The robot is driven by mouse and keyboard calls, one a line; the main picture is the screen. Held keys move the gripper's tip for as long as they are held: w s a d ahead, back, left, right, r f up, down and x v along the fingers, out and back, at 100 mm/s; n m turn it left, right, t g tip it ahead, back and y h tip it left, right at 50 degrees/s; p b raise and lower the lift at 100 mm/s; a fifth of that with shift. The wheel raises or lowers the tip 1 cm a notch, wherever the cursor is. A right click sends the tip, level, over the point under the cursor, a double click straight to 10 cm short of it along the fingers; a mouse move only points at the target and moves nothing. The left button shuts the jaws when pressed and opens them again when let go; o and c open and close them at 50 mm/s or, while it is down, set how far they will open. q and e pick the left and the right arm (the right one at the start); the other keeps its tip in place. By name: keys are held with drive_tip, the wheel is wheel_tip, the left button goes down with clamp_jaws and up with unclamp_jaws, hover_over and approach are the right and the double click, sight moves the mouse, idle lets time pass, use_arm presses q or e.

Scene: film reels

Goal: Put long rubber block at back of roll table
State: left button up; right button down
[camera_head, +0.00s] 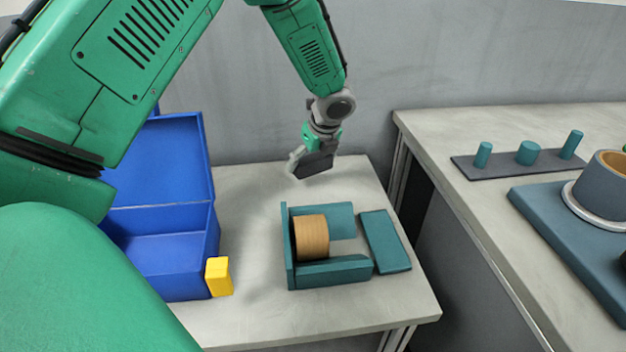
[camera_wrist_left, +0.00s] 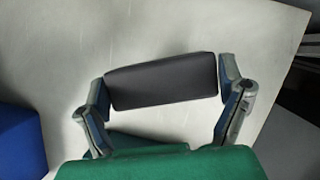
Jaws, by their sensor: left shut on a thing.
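My left gripper (camera_head: 312,156) hangs above the back of the light grey table (camera_head: 245,190), near the wall. It is shut on a long dark rubber block (camera_head: 313,167), held lengthwise between the fingers. In the left wrist view the block (camera_wrist_left: 162,80) spans the gap between both fingers, with pale tabletop beyond it. Whether the block touches the table cannot be told. In front of it on the table stands a teal holder (camera_head: 333,272) with a tan roll (camera_head: 312,238) inside. My right gripper is not in view.
An open blue box (camera_head: 160,280) and a yellow block (camera_head: 218,277) stand at left. A flat teal plate (camera_head: 385,241) lies right of the holder. A second table (camera_head: 455,190) at right, across a gap, bears a peg board (camera_head: 515,160) and a grey reel (camera_head: 600,190).

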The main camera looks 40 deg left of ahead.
sight(312, 184)
use_arm(q)
wheel_tip(312, 184, down, 5)
drive_tip(key=shift+a+r+b, duration=0.1)
drive_tip(key=shift+r+b, duration=0.05)
drive_tip(key=shift+b, duration=0.45)
drive_tip(key=shift+r, duration=0.1)
drive_tip(key=o, duration=1)
drive_tip(key=shift+o, duration=0.2)
drive_tip(key=p+v, duration=0.3)
drive_tip(key=v, duration=0.9)
drive_tip(key=shift+s, duration=0.1)
